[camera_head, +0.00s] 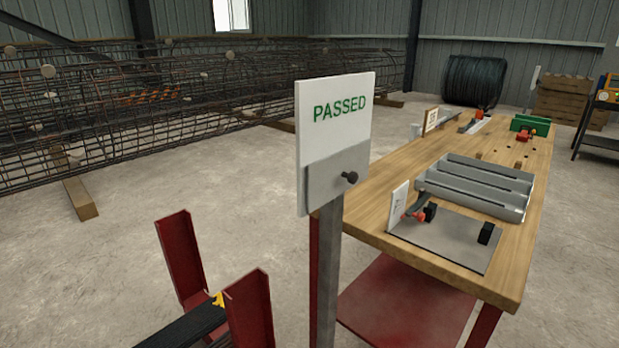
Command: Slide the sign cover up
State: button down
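The white sign (335,110) with green "PASSED" lettering stands upright on a grey post (328,270) in the middle of the head view. The grey sign cover (325,180) lies over the lower part of the sign face, below the lettering. A dark round knob (349,178) sticks out from the cover near its right side. What lies behind the cover is hidden. My gripper is not in view, and nothing is seen touching the cover or the knob.
A wooden workbench (400,245) stands behind and right of the post, bearing a grey slotted tray (478,185) and a grey plate (450,243). Red uprights (180,258) with a black bar (185,326) stand low at left. A rebar cage (110,110) fills the back left.

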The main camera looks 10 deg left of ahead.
aim_at(328, 178)
jog(key=i+l+u, duration=0.25)
jog(key=i+u, duration=0.2)
jog(key=i+l+u, duration=0.4)
jog(key=i, duration=0.1)
